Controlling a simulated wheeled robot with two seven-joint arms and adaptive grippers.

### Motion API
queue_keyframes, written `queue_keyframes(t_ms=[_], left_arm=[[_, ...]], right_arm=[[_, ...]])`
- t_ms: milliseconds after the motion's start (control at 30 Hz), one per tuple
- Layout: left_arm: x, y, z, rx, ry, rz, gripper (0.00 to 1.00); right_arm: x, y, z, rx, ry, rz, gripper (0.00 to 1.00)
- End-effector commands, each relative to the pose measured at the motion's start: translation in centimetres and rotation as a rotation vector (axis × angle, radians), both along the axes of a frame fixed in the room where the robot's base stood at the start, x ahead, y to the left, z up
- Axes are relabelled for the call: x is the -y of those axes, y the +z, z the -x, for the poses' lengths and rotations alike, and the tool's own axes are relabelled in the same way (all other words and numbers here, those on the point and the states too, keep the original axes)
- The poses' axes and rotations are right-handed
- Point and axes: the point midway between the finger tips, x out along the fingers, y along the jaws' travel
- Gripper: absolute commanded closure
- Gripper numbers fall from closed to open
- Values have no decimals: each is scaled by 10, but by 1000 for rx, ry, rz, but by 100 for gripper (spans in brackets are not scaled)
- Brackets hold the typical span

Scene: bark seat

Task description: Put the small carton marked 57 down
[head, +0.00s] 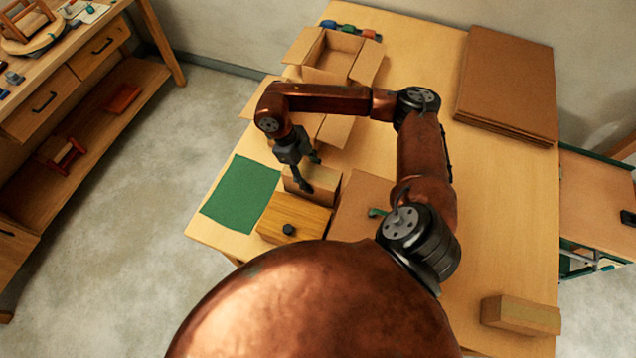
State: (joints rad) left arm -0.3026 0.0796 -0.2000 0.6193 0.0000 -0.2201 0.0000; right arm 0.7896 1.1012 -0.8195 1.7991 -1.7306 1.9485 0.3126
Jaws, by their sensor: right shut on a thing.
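My right gripper (309,172) is shut on a small brown carton (322,187), with one finger on its near side. The carton is just behind a wooden box with a black knob (290,230) and right of a green mat (242,193). No number can be read on it. I cannot tell whether its underside touches the table. My left gripper is not in view.
Open cardboard boxes (333,62) stand behind my right arm. Flat cardboard sheets (507,85) are stacked at the back right. Another closed carton (521,315) lies at the front right of the table (505,210). The green mat is bare.

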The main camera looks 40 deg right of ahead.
Motion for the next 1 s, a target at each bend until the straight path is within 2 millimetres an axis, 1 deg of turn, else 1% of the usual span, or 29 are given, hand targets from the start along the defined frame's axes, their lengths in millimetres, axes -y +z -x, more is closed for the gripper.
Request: queue_keyframes(t_ms=[167,300,400,633,767,800,867,1000], left_arm=[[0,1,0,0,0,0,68],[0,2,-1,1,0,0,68],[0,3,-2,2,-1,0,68],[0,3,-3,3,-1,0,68],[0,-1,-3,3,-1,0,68],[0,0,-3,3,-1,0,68],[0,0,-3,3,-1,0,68],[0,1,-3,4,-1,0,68]], right_arm=[[0,-13,1,-2,0,-2,82],[-1,-33,1,-3,-1,-1,82],[0,-42,1,-1,1,-1,82],[0,-43,0,0,1,0,82],[0,-47,0,0,1,0,82],[0,-46,0,0,1,0,46],[0,-46,0,0,1,0,42],[0,-46,0,0,1,0,41]])
